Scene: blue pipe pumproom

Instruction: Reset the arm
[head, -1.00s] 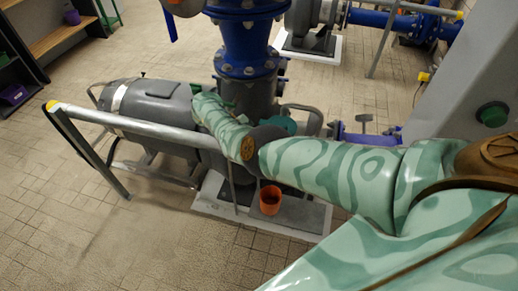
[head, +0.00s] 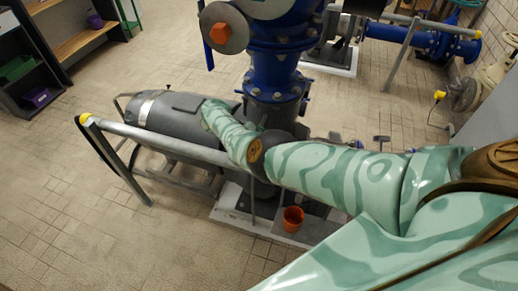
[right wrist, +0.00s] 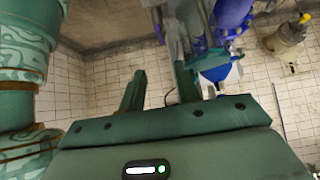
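My right arm (head: 325,172), pale green with darker wavy bands, comes in from the right in the head view. It bends at a brown elbow joint, and its forearm reaches away over the metal railing, in front of the grey pump motor. The right gripper is hidden in the head view. In the right wrist view its two dark green fingers (right wrist: 160,88) stand apart, with nothing visible held between them. My left arm and left gripper are not in view.
A metal railing (head: 165,140) with a yellow end cap runs beside the grey motor (head: 165,112). A blue pipe (head: 275,65) rises at the centre. Shelves (head: 30,75) stand at left. The tiled floor at lower left is clear.

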